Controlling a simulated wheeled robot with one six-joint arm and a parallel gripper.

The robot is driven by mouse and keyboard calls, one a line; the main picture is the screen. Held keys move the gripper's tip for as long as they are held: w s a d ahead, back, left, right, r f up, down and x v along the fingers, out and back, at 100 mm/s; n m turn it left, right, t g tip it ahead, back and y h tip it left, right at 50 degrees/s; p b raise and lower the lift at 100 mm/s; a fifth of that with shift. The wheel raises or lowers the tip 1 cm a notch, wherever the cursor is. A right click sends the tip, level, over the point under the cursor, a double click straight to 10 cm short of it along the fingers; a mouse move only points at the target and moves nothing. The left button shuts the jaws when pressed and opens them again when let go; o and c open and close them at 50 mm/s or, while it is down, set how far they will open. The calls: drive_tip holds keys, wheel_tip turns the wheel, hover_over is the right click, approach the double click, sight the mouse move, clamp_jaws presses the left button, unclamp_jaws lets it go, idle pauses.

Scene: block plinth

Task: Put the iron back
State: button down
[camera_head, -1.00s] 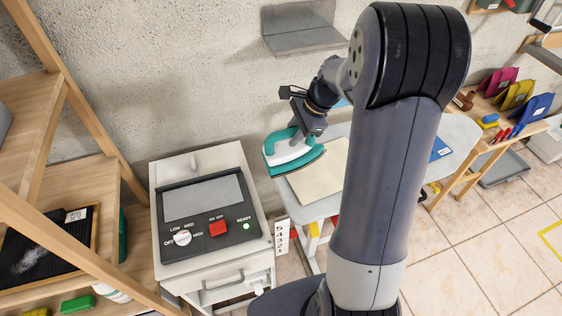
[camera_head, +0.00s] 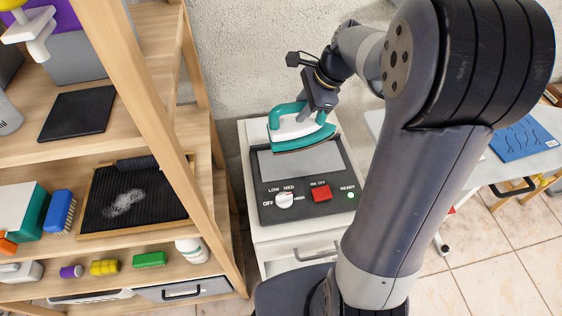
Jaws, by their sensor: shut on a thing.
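The teal and white iron (camera_head: 296,130) is in my gripper (camera_head: 310,112), which is shut on it, seemingly at the handle; the fingertips are partly hidden. The iron is over the back part of the white cabinet, above the grey plate (camera_head: 303,161) of the dark control panel (camera_head: 265,200). I cannot tell whether its sole touches the plate. The panel has a white OFF/LOW/MED/HIGH knob (camera_head: 284,200), a red ON/OFF switch (camera_head: 321,193) and a lit green READY light (camera_head: 351,195).
A wooden shelf unit (camera_head: 150,95) stands close on the left, with a black ribbed tray (camera_head: 130,205), brushes and bottles. The ironing table (camera_head: 487,172) with a blue patterned sheet (camera_head: 522,138) is at right. The wall is close behind the cabinet.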

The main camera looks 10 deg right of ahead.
sight(299, 134)
drive_tip(key=shift+a+f, duration=0.25)
drive_tip(key=shift+a, duration=0.05)
drive_tip(key=shift+f, duration=4.7)
drive_tip(key=shift+f, duration=0.2)
drive_tip(key=c, duration=1.2)
unclamp_jaws()
drive_tip(key=shift+d+r, duration=0.15)
drive_tip(key=shift+r, duration=0.35)
drive_tip(key=v, duration=1.1)
drive_tip(key=shift+s+d+r, duration=0.1)
drive_tip(key=shift+s, duration=0.05)
